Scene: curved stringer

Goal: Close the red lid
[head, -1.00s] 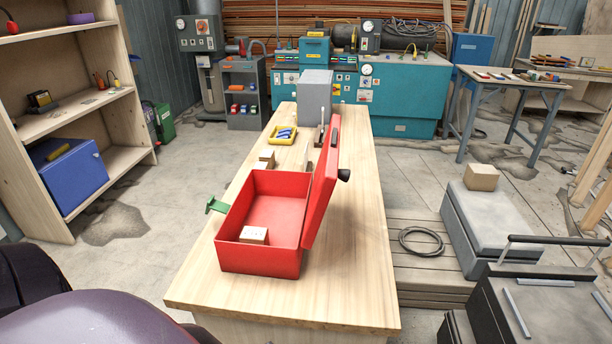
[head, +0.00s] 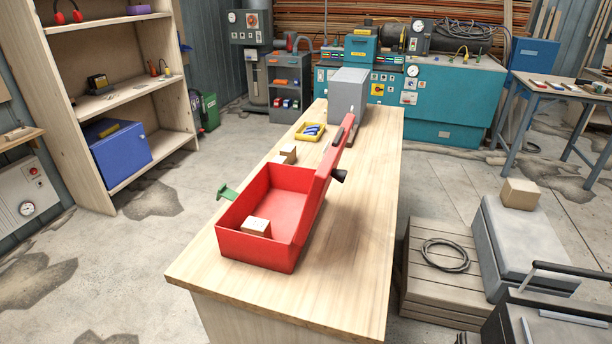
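A red box (head: 262,250) sits on the wooden workbench (head: 363,235). Its red lid (head: 322,175) stands open along the right side, tilted up and leaning outward. A dark knob (head: 339,175) sticks out from the lid's outer face. A green latch (head: 227,193) sticks out from the box's left side. Neither of my grippers is in the head view.
Wooden blocks (head: 288,152), a yellow tray (head: 309,132) with blue items and a grey box (head: 347,94) stand farther back on the bench. A shelf (head: 132,92) is at left. Grey cases (head: 528,245) stand at right. Floor left of the bench is clear.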

